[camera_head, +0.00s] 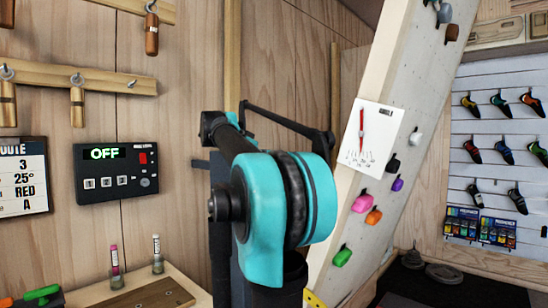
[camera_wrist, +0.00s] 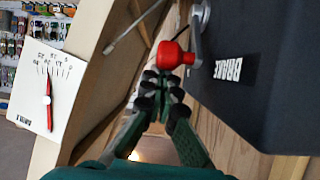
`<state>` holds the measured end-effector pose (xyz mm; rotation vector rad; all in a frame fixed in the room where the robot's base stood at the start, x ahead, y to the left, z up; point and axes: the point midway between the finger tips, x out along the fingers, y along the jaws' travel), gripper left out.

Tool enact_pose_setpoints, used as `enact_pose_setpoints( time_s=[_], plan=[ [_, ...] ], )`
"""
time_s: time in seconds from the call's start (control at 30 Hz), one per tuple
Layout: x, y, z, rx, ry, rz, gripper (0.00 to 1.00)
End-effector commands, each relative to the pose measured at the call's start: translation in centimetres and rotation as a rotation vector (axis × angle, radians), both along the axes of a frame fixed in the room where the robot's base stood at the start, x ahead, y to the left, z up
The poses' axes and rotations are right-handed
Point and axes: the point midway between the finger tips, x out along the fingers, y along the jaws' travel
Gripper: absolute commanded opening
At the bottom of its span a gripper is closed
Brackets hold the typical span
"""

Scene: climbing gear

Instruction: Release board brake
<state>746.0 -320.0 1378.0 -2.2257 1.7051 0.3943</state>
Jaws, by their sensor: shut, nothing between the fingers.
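In the wrist view, a dark box with a white BRAKE label (camera_wrist: 229,69) fills the upper right. A grey metal lever (camera_wrist: 197,35) on its side ends in a red knob (camera_wrist: 172,56). My gripper (camera_wrist: 161,78), with green fingers and black pads, is shut and empty. Its tips appear just below the knob; I cannot tell whether they touch it. The tilted climbing board (camera_head: 375,142) has a white angle gauge (camera_head: 377,117) with a red pointer, also in the wrist view (camera_wrist: 30,82). In the head view, my teal arm joint hides the gripper and brake.
A black control panel (camera_head: 116,167) reading OFF hangs on the wooden wall, right of a route card (camera_head: 20,178). A wooden bench (camera_head: 95,292) with small bottles stands at lower left. Climbing shoes (camera_head: 505,131) hang on the right wall. A pale rod (camera_wrist: 130,28) crosses left of the knob.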

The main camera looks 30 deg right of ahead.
Motion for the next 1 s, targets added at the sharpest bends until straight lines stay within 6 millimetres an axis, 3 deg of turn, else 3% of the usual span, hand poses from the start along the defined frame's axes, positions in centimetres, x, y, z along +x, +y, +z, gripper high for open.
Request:
enact_pose_setpoints(
  time_s=[0.5,1.0],
  plan=[
    [-1.3,3.8,-4.0,-0.467,-0.153,-0.001,0.00],
    [-1.7,5.2,-7.6,-0.780,-0.254,-0.003,0.00]
  ],
)
